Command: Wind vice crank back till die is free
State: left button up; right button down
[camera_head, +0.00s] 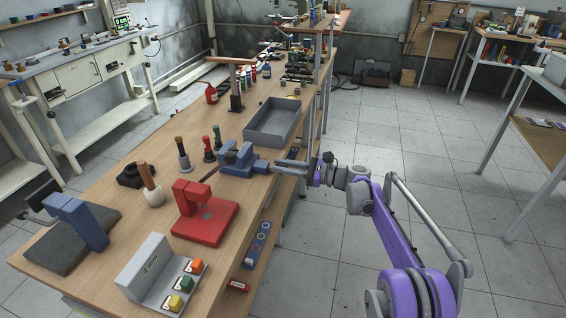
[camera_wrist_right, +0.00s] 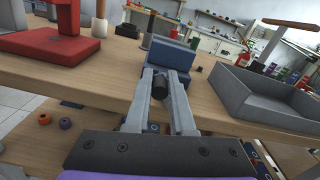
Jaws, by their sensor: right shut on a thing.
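The blue vice (camera_head: 238,160) stands at the right edge of the wooden bench, and its blue body also shows in the right wrist view (camera_wrist_right: 170,55), straight ahead of the fingers. My right gripper (camera_head: 280,166) reaches in from the right at the vice's bench-edge side. In the right wrist view its two grey fingers (camera_wrist_right: 168,78) are shut on the dark cylindrical crank handle (camera_wrist_right: 160,88). The rest of the crank is largely hidden by the fingers and the vice. I cannot make out the die in the jaws. My left gripper is not in view.
A grey open tray (camera_head: 273,122) lies behind the vice, and a red press (camera_head: 205,212) stands in front of it. Floor right of the bench is open.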

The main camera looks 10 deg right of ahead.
jog(key=shift+s+a+f+n, duration=0.1)
jog(key=shift+s+f+n, duration=0.1)
jog(key=shift+n, duration=0.3)
jog(key=c, duration=0.8)
grip_release()
jog(key=p+v, duration=0.1)
jog(key=v, duration=1)
jog(key=shift+w, duration=0.1)
